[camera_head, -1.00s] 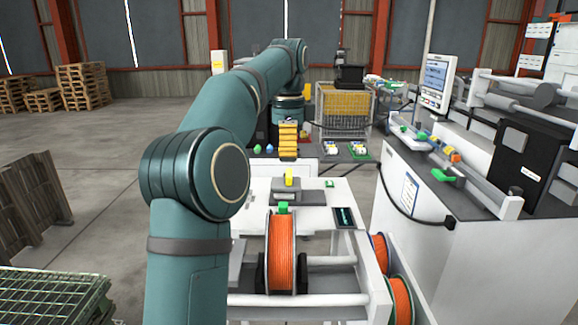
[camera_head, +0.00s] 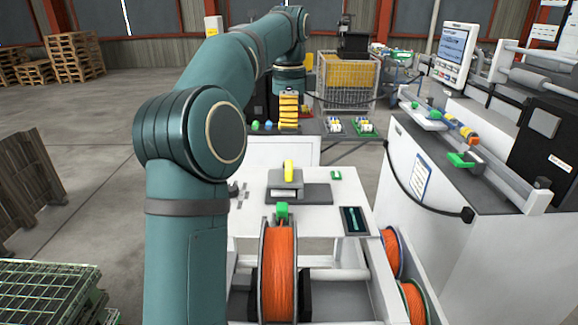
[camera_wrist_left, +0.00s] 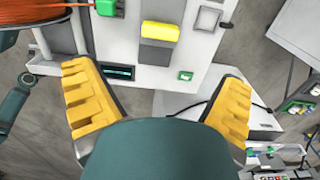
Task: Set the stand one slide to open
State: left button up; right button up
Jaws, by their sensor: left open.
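The white stand (camera_head: 252,215) stands in front of me with an orange spool (camera_head: 279,270) at its near side. A green piece (camera_head: 282,210) sits at the spool's top. A yellow block (camera_head: 289,168) sits on a grey base on the white top; it also shows in the wrist view (camera_wrist_left: 160,31). I cannot tell which of these is the stand one slide. My left gripper (camera_head: 288,111) has yellow fingers and appears beyond the yellow block, apart from it. In the wrist view its fingers (camera_wrist_left: 160,80) are spread and empty. My right gripper is not in view.
A small dark display (camera_head: 354,220) and a green button (camera_head: 336,174) are on the white top. A white machine (camera_head: 425,190) with a screen (camera_head: 452,55) stands at the right. Several orange spools (camera_head: 413,300) are low beside it.

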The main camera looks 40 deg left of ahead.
aim_at(289, 165)
pick_arm(q)
notch_tip(289, 165, down, 13)
jog(key=shift+r, duration=0.2)
dwell(0.3)
jog(key=c, duration=1.3)
